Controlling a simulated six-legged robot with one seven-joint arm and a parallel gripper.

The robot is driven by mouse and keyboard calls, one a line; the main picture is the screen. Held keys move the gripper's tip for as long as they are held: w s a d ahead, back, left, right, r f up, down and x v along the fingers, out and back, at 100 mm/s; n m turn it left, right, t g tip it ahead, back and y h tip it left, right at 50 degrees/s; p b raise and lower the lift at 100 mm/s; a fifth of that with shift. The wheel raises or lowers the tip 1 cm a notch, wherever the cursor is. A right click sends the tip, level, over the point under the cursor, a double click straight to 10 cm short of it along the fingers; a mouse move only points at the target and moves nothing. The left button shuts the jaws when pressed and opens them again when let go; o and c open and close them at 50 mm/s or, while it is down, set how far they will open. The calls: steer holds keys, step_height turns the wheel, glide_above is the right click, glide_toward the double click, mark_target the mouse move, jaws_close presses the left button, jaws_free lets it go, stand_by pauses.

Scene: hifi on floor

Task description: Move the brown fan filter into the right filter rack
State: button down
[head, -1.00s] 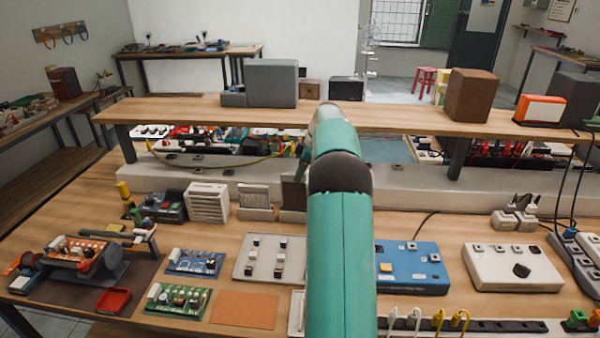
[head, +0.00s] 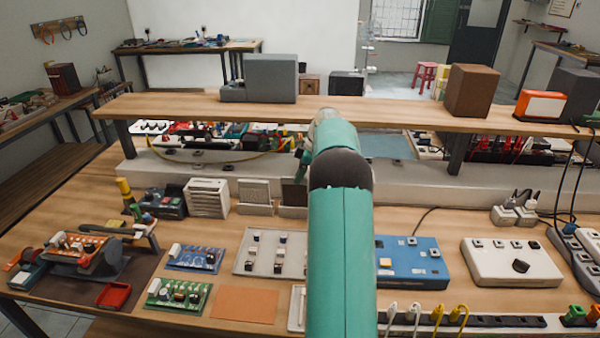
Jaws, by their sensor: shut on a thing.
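The brown fan filter (head: 293,193) is a dark upright panel just left of my arm in the head view. It stands at the right filter rack (head: 292,211), a low pale holder, with its lower edge at the rack; its right side is partly covered by my arm. My gripper (head: 300,174) is at the filter's top edge and shut on it; the fingertips are small and mostly hidden. The left rack beside it (head: 257,209) holds a light grey panel (head: 254,191).
A white slatted box (head: 207,197) stands left of the racks. A raised shelf (head: 200,108) runs behind and above them. Circuit boards (head: 195,258), a grey switch panel (head: 270,254) and a blue box (head: 411,263) lie in front. An orange mat (head: 245,305) is bare.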

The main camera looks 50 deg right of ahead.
steer(key=shift+f, duration=0.95)
steer(key=c, duration=0.9)
jaws_free()
steer(key=shift+r, duration=3.05)
steer(key=shift+s, duration=0.1)
